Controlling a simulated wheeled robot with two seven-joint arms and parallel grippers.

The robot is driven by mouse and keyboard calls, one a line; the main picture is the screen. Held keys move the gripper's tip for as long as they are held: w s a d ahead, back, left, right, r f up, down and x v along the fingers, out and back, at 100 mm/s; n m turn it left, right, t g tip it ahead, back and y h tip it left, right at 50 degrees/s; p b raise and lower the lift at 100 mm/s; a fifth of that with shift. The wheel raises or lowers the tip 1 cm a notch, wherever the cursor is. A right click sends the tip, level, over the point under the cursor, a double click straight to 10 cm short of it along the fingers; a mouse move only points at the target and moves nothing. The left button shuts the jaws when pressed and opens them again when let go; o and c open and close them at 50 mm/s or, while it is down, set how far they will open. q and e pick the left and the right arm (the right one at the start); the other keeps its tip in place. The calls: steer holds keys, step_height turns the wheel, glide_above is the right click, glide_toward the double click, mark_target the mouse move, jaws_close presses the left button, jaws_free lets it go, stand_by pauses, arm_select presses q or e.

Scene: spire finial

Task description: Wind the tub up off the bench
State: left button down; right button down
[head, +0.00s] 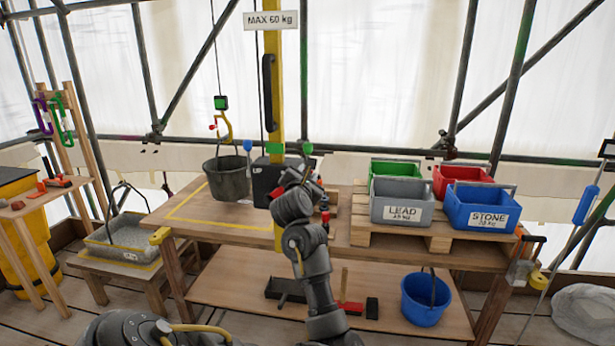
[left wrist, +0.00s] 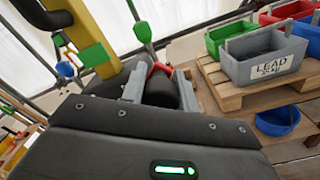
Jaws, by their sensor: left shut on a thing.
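The dark grey tub (head: 227,180) stands upright within the yellow-taped area of the bench (head: 200,222). A yellow hook (head: 227,124) hangs on a line just above it; I cannot tell whether the tub's handle is on the hook. A black winch box marked UP (head: 264,181) sits at the yellow post (head: 272,80), partly behind my left arm. My left gripper (left wrist: 160,88) is shut on a black grip (left wrist: 161,91) with a red part behind it, seen in the left wrist view. My arm hides most of this grip in the head view. My right gripper is not in view.
Knobbed levers, blue (head: 247,146) and green (left wrist: 143,32), stand near the post. A pallet at right holds several crates, including the grey LEAD crate (head: 402,208) and blue STONE crate (head: 480,207). A blue bucket (head: 425,300) is on the lower shelf.

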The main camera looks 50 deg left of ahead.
arm_select(q)
steer(key=c, duration=1.1)
jaws_free()
steer(key=shift+w, duration=0.1)
steer(key=shift+o, duration=0.2)
steer(key=v, duration=1.1)
steer(key=shift+b, duration=0.35)
